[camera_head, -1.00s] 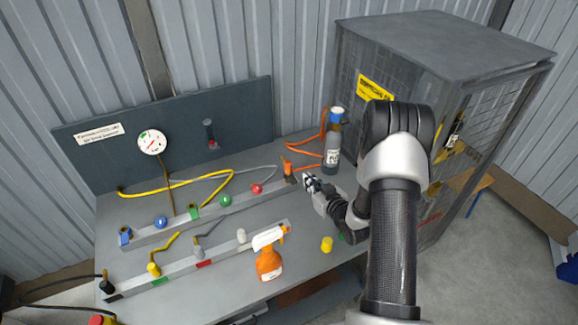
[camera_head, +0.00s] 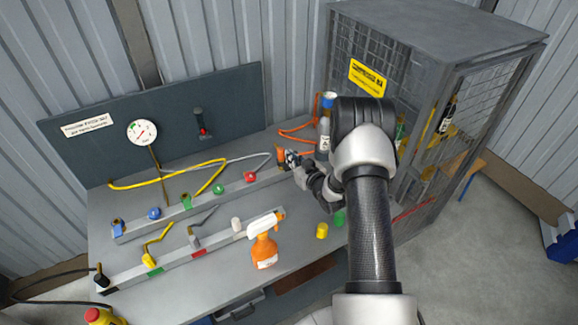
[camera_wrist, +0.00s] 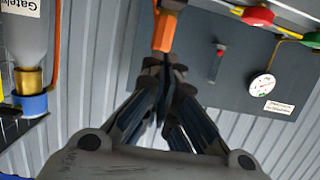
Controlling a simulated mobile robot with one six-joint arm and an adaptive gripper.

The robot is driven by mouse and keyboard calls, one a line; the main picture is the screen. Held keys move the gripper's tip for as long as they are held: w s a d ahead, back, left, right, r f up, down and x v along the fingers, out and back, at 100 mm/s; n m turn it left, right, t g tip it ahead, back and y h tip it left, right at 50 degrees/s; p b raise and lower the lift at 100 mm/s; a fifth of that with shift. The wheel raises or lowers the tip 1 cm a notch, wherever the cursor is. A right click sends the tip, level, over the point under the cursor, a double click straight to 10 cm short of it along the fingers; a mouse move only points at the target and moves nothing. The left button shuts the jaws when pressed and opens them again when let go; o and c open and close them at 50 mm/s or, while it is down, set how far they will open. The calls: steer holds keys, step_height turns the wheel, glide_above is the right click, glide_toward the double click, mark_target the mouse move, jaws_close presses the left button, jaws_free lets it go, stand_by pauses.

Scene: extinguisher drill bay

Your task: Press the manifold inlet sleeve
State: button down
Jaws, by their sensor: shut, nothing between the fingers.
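An orange fitting (camera_head: 281,153), which looks like the manifold inlet sleeve, stands at the right end of the rear grey manifold bar (camera_head: 235,196). An orange hose (camera_head: 300,137) lies near it. In the wrist view the orange fitting (camera_wrist: 164,30) is at the top centre, straight ahead of the fingertips. My gripper (camera_head: 291,158) is shut and empty, just right of the fitting. In the wrist view my gripper's fingertips (camera_wrist: 165,66) meet at the fitting's lower edge. I cannot tell whether they touch it. The fingers hide part of the fitting.
A bottle (camera_head: 323,135) stands close behind my arm. A mesh cage (camera_head: 480,75) is at the right. A spray bottle (camera_head: 264,248), a yellow cap (camera_head: 322,231) and a green cap (camera_head: 339,219) stand near the bench's front. A gauge (camera_head: 142,133) is at the left.

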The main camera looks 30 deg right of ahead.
mark_target(283, 158)
steer(key=w+f, duration=0.1)
steer(key=w+f+b, duration=0.1)
steer(key=f, duration=0.1)
steer(key=shift+f, duration=0.8)
